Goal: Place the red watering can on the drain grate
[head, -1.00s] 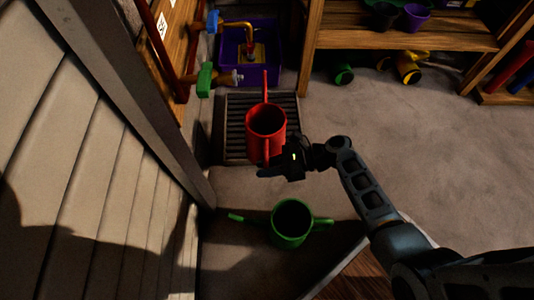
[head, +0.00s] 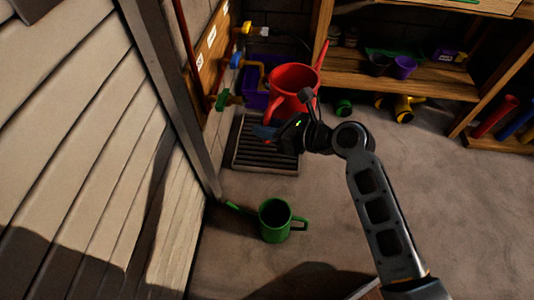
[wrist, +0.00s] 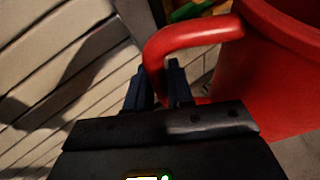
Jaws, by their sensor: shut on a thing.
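The red watering can (head: 293,88) is upright and appears raised in the head view, above the back right part of the drain grate (head: 262,160). The grate is a dark slatted square on the floor by the left wall. My gripper (head: 268,131) is shut on the can's handle. In the wrist view, the gripper (wrist: 160,85) has its two fingers at the red handle (wrist: 190,36), with the can's body (wrist: 270,75) to the right. The can's underside is hidden.
A green watering can (head: 277,218) stands on the floor in front of the grate. A purple bin (head: 256,98) is behind the grate, under taps on the left wall. A wooden shelf (head: 345,80) stands at the back.

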